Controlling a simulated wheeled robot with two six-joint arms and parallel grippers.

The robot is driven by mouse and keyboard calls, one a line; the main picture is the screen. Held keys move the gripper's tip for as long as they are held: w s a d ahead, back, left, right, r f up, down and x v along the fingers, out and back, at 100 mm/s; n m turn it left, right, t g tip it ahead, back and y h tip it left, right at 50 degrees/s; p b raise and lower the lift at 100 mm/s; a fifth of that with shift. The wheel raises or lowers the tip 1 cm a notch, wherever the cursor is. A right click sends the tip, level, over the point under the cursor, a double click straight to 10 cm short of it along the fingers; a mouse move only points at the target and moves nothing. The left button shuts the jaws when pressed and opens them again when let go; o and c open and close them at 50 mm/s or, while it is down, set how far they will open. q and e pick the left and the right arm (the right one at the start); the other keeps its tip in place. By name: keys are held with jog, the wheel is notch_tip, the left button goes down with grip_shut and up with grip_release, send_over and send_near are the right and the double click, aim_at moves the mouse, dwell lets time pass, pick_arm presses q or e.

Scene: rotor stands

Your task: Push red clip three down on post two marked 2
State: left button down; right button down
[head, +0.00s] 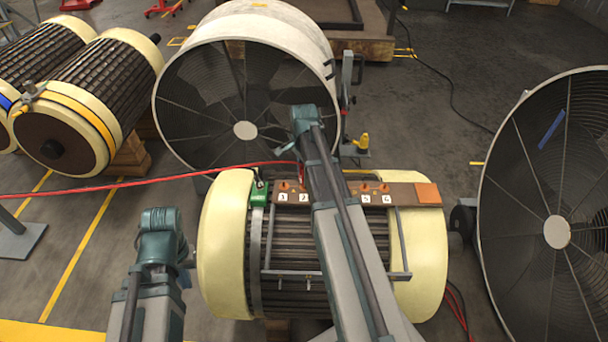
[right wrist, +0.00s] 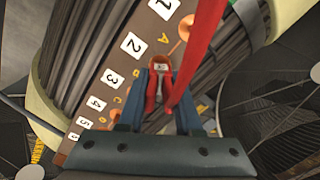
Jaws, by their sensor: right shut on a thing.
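The red clip (right wrist: 159,67) has a small pale label and a red cable (right wrist: 205,35). My right gripper (right wrist: 166,76) is shut on it. The brown terminal board (right wrist: 150,28) carries white number tags. The board also shows on the rotor in the head view (head: 292,197), partly behind my right arm. My left gripper (head: 161,222) is at left, its fingers hidden.
A copper-coloured post (right wrist: 186,25) stands bare further up the board. A green block (head: 259,194) sits at the board's left end. The red cable (head: 150,182) runs off left. Large fan housings (head: 265,25) stand behind and at right (head: 557,232).

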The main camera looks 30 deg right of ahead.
jog(key=shift+f+b, duration=0.5)
dwell(0.4)
jog(key=c, duration=0.5)
grip_release()
jog(key=shift+r, duration=0.1)
notch_tip(320, 180, up, 14)
jog(key=p, duration=1.4)
jog(key=shift+f, duration=0.2)
jog(key=shift+a, duration=0.25)
jog(key=s+a+n, duration=0.5)
jog(key=a+n, duration=0.2)
jog(key=a, duration=0.3)
jog(key=s+a+n, duration=0.6)
jog(key=a+n, duration=0.1)
jog(key=a, duration=0.3)
jog(key=s+a+n+h, duration=0.1)
jog(key=s+a+n, duration=0.4)
jog(key=a, duration=0.5)
jog(key=shift+s+r+n, duration=0.15)
jog(key=shift+n, duration=0.45)
jog(key=shift+s+r+n, duration=0.1)
jog(key=shift+n, duration=0.5)
